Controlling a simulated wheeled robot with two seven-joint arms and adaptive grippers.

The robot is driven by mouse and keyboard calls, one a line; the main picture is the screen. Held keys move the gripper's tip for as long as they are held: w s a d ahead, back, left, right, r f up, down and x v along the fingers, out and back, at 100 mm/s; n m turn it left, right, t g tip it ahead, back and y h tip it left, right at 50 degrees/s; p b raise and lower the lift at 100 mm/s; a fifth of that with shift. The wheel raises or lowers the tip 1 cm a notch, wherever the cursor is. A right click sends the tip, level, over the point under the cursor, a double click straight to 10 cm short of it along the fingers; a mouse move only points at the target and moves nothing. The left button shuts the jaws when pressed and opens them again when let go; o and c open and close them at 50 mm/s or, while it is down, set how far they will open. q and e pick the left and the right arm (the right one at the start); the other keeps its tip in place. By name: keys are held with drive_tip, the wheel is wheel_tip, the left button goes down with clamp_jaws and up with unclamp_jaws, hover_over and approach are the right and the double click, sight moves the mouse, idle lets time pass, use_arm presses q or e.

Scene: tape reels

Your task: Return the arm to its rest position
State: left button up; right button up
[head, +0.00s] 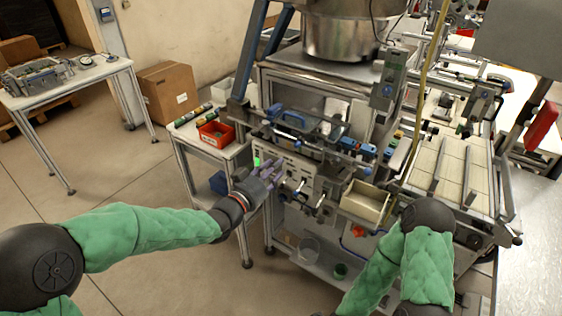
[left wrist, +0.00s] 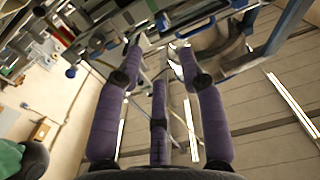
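My left arm, in a green sleeve, reaches in from the left in the head view. Its gripper (head: 268,178) is in front of the machine's front panel (head: 300,170), close to it; whether it touches cannot be told. In the left wrist view, the three purple fingers of the left gripper (left wrist: 160,62) are spread apart with nothing between them. My right arm (head: 415,262) is bent at the lower right of the head view. Its gripper is out of view.
A side table (head: 184,135) with a red bin (head: 216,134) stands left of the machine. A cream tray (head: 364,201) juts from the machine's front. A cardboard box (head: 170,92) and another table (head: 60,88) stand farther left.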

use_arm(q)
drive_tip(key=shift+s+a, duration=0.3)
drive_tip(key=shift+s, duration=0.15)
drive_tip(key=shift+f, duration=0.1)
drive_tip(key=s+a+f+n+g+y, duration=0.2)
drive_tip(key=f, duration=0.8)
drive_tip(key=s+a+f+n+g+y, duration=0.2)
drive_tip(key=s+f, duration=0.1)
drive_tip(key=f, duration=0.6)
drive_tip(key=s+a+f+n+g+y, duration=0.1)
drive_tip(key=s+a+f+n+g, duration=0.15)
drive_tip(key=f, duration=0.75)
drive_tip(key=s+a+f+n+g, duration=0.1)
drive_tip(key=s+f+g, duration=0.3)
drive_tip(key=s+f, duration=0.4)
drive_tip(key=s+a+f+n+g+y, duration=0.1)
drive_tip(key=s+f+n+g, duration=0.1)
drive_tip(key=s+f, duration=0.7)
drive_tip(key=s+g, duration=0.1)
drive_tip(key=s, duration=0.4)
drive_tip(key=shift+s+a+g+y, duration=0.3)
drive_tip(key=shift+s+a+g, duration=0.05)
drive_tip(key=shift+a, duration=0.05)
